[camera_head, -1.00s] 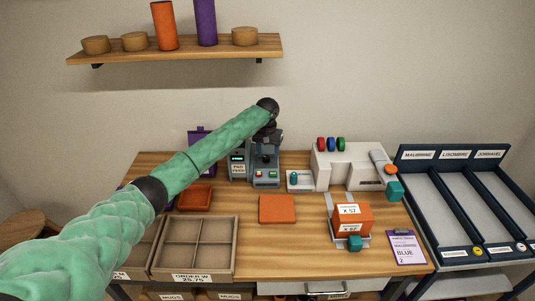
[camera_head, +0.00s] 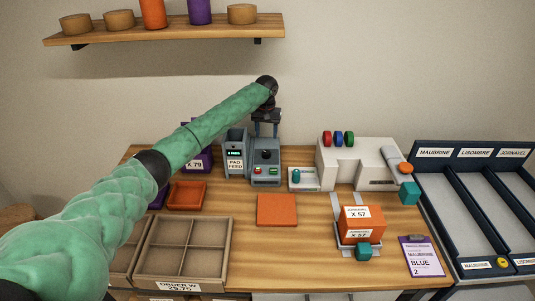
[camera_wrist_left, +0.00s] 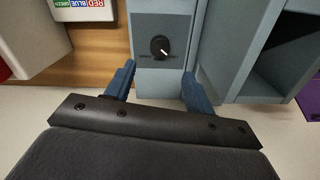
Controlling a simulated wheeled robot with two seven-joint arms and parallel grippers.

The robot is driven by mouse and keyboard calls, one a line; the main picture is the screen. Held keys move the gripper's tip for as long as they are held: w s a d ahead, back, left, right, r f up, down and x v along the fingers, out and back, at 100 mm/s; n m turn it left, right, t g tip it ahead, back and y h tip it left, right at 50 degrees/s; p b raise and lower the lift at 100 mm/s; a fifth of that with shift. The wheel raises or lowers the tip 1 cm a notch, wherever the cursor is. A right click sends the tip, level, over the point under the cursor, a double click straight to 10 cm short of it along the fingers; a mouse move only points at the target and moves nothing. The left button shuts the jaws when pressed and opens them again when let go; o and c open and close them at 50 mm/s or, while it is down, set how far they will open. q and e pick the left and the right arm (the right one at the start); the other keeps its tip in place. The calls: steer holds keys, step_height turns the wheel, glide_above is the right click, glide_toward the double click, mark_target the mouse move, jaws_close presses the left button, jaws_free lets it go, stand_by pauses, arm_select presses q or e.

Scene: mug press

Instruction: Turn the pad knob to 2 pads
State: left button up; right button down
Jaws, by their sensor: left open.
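The pad knob (camera_wrist_left: 160,47) is a small round black dial with a white pointer line, on the grey panel in the left wrist view. Its pointer slants toward the lower right there; the small labels beside it are unreadable. In the head view a dark round knob (camera_head: 266,155) shows on the front of the grey machine (camera_head: 267,173), above a red and a green button. My left gripper (camera_head: 266,130) is above that machine, open and empty. In the left wrist view its blue fingers (camera_wrist_left: 159,72) are spread below the knob, apart from it. My right gripper is not in view.
The pad feed box (camera_head: 235,150) stands left of the machine. A white unit (camera_head: 355,153) with coloured discs stands to the right. An orange mat (camera_head: 277,210), orange tray (camera_head: 187,195) and divided crate (camera_head: 184,222) lie in front. The wall shelf (camera_head: 170,30) is above.

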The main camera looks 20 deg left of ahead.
mark_target(266, 152)
arm_select(q)
steer(key=shift+w+f+b, duration=0.1)
steer(key=shift+f+b, duration=0.4)
steer(key=shift+f, duration=0.4)
steer(key=shift+f+p, duration=1.4)
steer(key=shift+f, duration=2.45)
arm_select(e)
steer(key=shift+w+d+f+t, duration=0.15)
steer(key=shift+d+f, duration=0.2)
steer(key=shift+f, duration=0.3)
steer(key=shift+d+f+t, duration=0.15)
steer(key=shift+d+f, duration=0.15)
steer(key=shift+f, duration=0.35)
arm_select(q)
steer(key=shift+c, duration=0.4)
steer(key=c, duration=0.9)
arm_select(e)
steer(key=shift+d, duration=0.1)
